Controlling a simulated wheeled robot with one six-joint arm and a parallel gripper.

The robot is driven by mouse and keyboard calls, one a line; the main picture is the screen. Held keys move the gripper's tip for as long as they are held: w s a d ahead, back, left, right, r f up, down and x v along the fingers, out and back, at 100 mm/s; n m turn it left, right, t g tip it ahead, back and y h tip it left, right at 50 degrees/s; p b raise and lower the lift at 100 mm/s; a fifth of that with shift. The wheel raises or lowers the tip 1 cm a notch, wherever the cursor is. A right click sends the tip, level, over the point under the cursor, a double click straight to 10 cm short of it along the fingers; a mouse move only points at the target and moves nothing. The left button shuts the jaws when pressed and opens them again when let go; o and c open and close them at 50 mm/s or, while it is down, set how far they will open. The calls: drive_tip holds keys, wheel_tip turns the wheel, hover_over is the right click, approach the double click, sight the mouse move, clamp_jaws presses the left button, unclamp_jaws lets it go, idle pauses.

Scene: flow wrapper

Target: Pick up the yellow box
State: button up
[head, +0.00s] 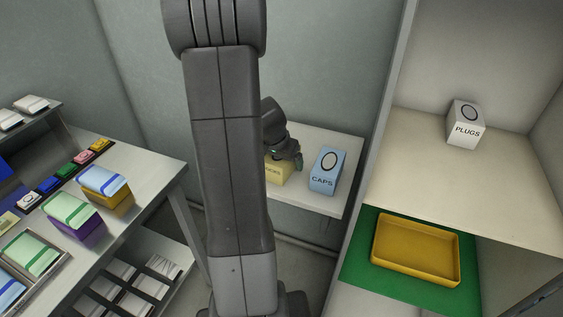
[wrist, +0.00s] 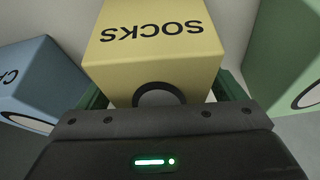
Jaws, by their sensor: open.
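The yellow box (head: 279,172) stands on a small white table, partly hidden behind my arm and gripper in the head view. In the wrist view the yellow box (wrist: 155,60) is large and close, with "SOCKS" upside down on it and a dark ring near its lower edge. My gripper (wrist: 165,97) is open, with a green finger on either side of the box's near part. Whether the fingers touch it I cannot tell. In the head view my gripper (head: 287,157) is right at the box.
A blue "CAPS" box (head: 326,171) stands close by on the white table (head: 343,146). A green box (wrist: 284,60) is on the other side in the wrist view.

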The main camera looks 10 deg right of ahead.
drive_tip(key=c, duration=1.1)
